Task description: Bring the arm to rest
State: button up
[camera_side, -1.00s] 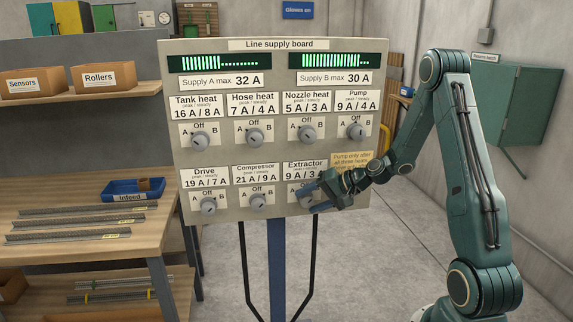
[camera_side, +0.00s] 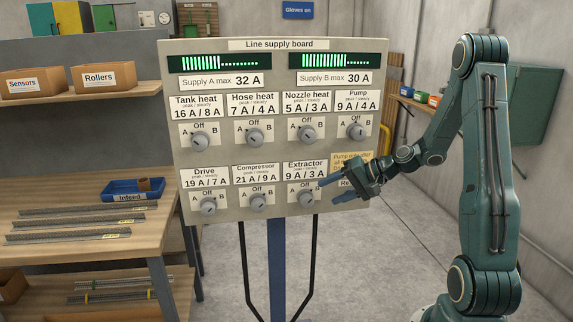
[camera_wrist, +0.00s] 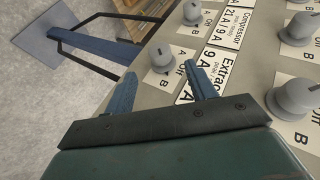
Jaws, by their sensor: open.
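My gripper (camera_side: 333,189) is open and empty, with blue fingers, at the lower right of the line supply board (camera_side: 230,151). It is just right of the Extractor knob (camera_side: 306,200) and appears apart from it. In the wrist view the two fingers (camera_wrist: 162,90) are spread, with the Extractor knob (camera_wrist: 161,59) beyond them. Neither finger holds anything. The gripper covers part of a yellow note (camera_side: 345,160) and a lower label on the board.
Several other knobs fill the board, such as Pump (camera_side: 356,131) and Compressor (camera_side: 258,203). Two green bar displays (camera_side: 219,62) are lit. A wooden bench (camera_side: 75,251) with metal strips stands left. Open floor (camera_side: 385,260) lies right of the board's stand.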

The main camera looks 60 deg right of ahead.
dwell(0.3)
jog(key=s+a+r+n+g+h, duration=0.1)
jog(key=s+a+r+n+g, duration=0.3)
jog(key=a, duration=0.6)
jog(key=s+a+r+n+g+h, duration=0.1)
jog(key=s+a+r+n+h, duration=0.1)
jog(key=s+a+r+n, duration=0.55)
jog(key=s+a+r, duration=0.1)
jog(key=s+a, duration=0.2)
jog(key=s, duration=0.3)
jog(key=shift+s+a+h, duration=0.3)
jog(key=shift+s+a, duration=0.05)
jog(key=shift+a, duration=0.05)
jog(key=shift+w+r, duration=0.1)
dwell(0.4)
